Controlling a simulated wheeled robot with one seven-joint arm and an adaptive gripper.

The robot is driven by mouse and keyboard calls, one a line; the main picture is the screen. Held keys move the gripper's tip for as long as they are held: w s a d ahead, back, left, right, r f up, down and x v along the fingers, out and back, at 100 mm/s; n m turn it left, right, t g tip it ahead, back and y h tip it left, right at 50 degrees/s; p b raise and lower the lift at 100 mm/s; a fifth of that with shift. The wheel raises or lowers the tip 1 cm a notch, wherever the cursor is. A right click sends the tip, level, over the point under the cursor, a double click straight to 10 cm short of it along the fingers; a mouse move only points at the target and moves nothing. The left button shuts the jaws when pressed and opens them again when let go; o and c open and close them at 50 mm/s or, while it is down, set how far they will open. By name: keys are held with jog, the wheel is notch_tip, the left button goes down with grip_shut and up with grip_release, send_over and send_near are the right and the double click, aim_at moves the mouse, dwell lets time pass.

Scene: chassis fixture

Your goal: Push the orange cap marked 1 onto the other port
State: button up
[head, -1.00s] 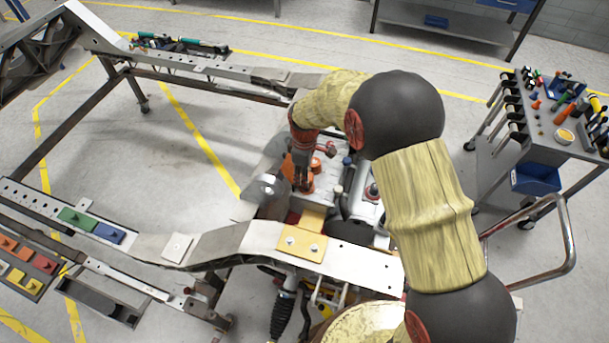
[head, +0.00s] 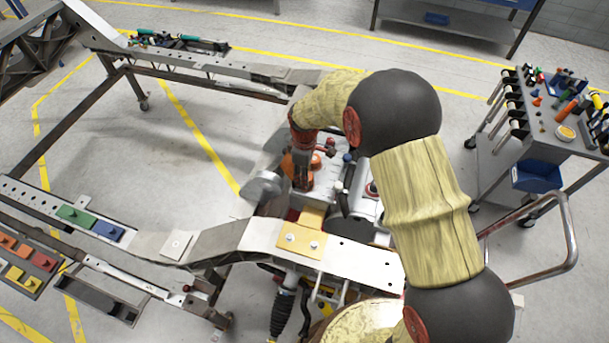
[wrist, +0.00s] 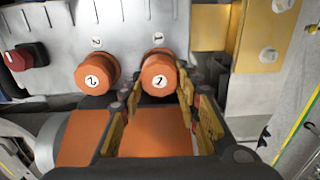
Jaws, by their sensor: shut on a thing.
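In the wrist view the orange cap marked 1 (wrist: 158,72) sits between the fingers of my gripper (wrist: 156,84), which is shut on it. The cap is against the grey plate (wrist: 135,15), just below a printed 1. Its inner end is hidden, so I cannot tell whether it is seated or only touching. A second orange cap, marked 2 (wrist: 97,75), is on the plate to the left, below a printed 2, apart from my fingers. In the head view my gripper (head: 300,172) is low over the unit behind the near rail, with the held cap not clearly distinguishable.
A dark red knob (wrist: 18,58) stands out at the plate's left. A yellow bracket (wrist: 262,38) with bolts is close on the right; it also shows on the near rail (head: 300,240). A tool cart (head: 545,125) stands at the far right.

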jog(key=shift+f, duration=0.5)
jog(key=o, duration=0.9)
jog(key=shift+r, duration=0.1)
jog(key=shift+r, duration=0.15)
jog(key=shift+r+p, duration=1.6)
jog(key=shift+r, duration=1.3)
